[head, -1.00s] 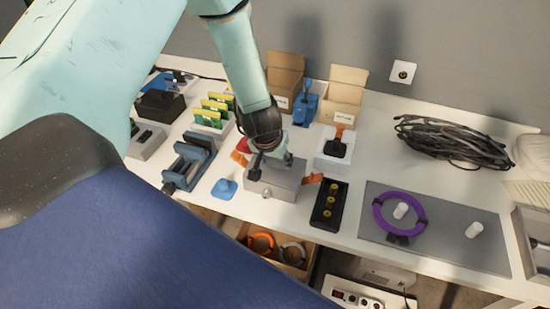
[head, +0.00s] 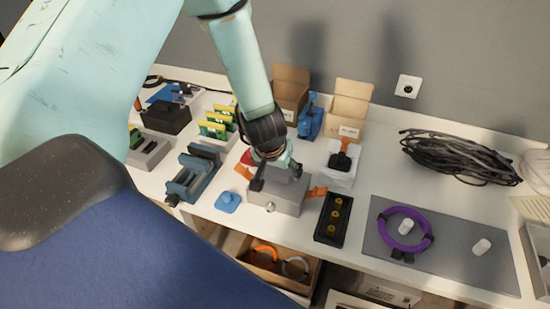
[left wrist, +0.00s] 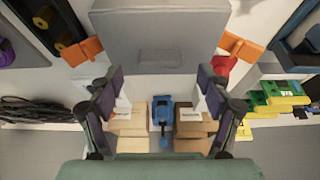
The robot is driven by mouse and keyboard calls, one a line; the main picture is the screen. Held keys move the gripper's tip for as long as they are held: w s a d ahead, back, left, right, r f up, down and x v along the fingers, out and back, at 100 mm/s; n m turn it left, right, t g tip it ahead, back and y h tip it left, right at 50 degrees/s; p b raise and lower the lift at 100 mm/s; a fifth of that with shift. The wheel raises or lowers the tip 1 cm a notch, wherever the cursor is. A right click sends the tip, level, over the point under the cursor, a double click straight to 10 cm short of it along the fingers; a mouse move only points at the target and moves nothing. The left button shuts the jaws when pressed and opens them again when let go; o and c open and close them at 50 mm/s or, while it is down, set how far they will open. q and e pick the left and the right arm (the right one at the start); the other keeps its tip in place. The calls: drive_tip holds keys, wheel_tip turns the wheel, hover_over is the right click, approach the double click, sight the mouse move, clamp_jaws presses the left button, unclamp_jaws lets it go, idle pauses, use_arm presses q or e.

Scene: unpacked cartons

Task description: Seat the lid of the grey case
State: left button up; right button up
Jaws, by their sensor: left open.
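The grey case (head: 275,204) stands near the table's front edge, with orange latches (head: 317,192) swung out at its sides. Its grey lid (left wrist: 160,25) fills the upper middle of the left wrist view, the latches to either side. In the head view the lid is partly hidden by my left gripper (head: 274,180), so I cannot tell whether it sits flush. The left gripper is open at the case top. In the left wrist view its fingers (left wrist: 160,100) are wide apart, with nothing held between them. My right gripper is not in view.
A blue vise (head: 192,176) and small blue piece (head: 228,202) are left of the case. A black tray (head: 332,219) and grey mat (head: 455,262) with a purple ring (head: 381,225) are right. Open cartons (head: 349,104) stand behind.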

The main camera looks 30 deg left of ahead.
use_arm(q)
drive_tip(key=v, duration=0.9)
drive_tip(key=shift+s+r, duration=0.2)
drive_tip(key=shift+s, duration=0.1)
